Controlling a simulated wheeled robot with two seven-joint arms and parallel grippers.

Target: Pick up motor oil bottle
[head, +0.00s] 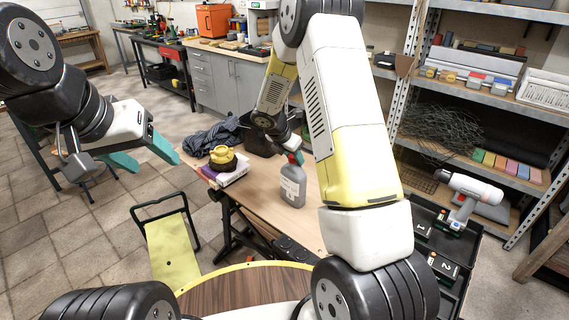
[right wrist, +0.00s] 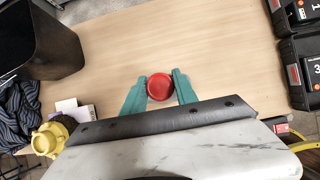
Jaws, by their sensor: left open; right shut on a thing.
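The motor oil bottle (head: 292,187) is grey with a pale label and stands upright on the wooden workbench (head: 258,205) in the head view. Its red cap (right wrist: 160,87) shows from above in the right wrist view, between the two teal fingers of my right gripper (right wrist: 159,84). In the head view my right gripper (head: 295,157) is at the bottle's top, partly hidden by my arm. It is shut on the cap. I cannot tell whether the bottle's base touches the bench. My left gripper (head: 157,162) is open and empty, left of the bench.
A black bin (right wrist: 45,42) and a dark striped cloth (head: 212,137) lie behind the bottle. A yellow object (head: 222,155) sits on boxes at the bench's left. Bench around the bottle is mostly clear.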

